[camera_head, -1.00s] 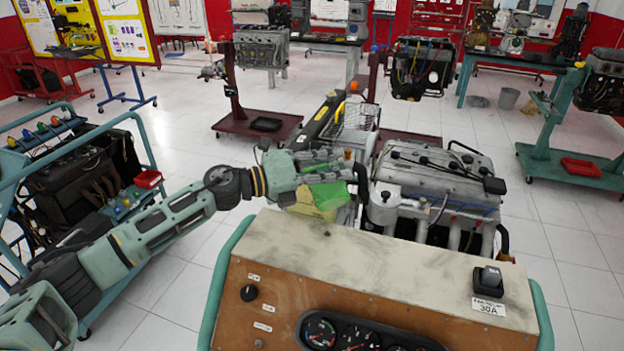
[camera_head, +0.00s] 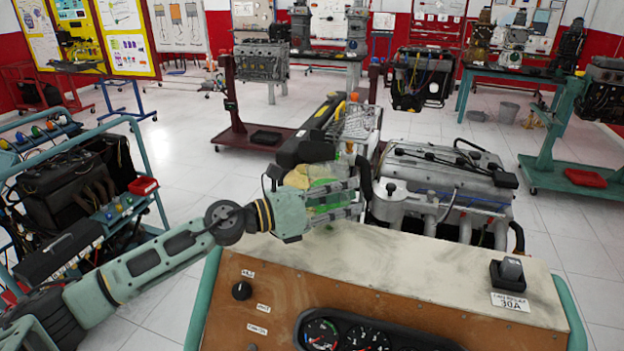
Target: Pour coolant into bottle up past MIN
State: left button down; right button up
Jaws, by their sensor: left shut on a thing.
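My left gripper (camera_head: 348,196) reaches in from the left over the back edge of the instrument console. It is shut on a translucent jug (camera_head: 321,185) with green coolant inside, held left of the engine. The fingers cover much of the jug, so its mouth and exact tilt are hard to tell. A pale bottle with a small cap (camera_head: 390,190) sits at the engine's near left corner, just right of the fingertips. Its MIN mark and liquid level cannot be made out. My right gripper is not in view.
The console (camera_head: 420,262) with gauges and a relay block (camera_head: 508,275) fills the foreground. The engine trainer (camera_head: 445,180) stands behind it. A wire basket (camera_head: 355,122) is behind the jug. A teal cart (camera_head: 140,160) stands at left.

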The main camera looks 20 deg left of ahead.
pick_arm(q)
jog(key=shift+s+d+f+m+b, duration=0.2)
jog(key=shift+s+f+m+b, duration=0.1)
jog(key=shift+f+b, duration=0.25)
jog(key=shift+s+d+f+m+b, duration=0.2)
jog(key=shift+f+m+b, duration=0.1)
jog(key=shift+f+b, duration=0.15)
jog(key=shift+s+d+f+m+b, duration=0.25)
jog(key=shift+s+f+m+b, duration=0.1)
jog(key=shift+f+m+b, duration=0.2)
jog(key=shift+s+d+f+m+b, duration=0.2)
jog(key=shift+s+f+m+b, duration=0.25)
jog(key=shift+m, duration=0.2)
jog(key=shift+s+d+f+m+b, duration=0.1)
jog(key=shift+s+f+m+b, duration=0.05)
jog(key=shift+f+m+b, duration=0.4)
jog(key=shift+s+d+f+m+b, duration=0.1)
jog(key=shift+f+m+b, duration=0.2)
jog(key=shift+b, duration=0.35)
jog(key=shift+s, duration=0.1)
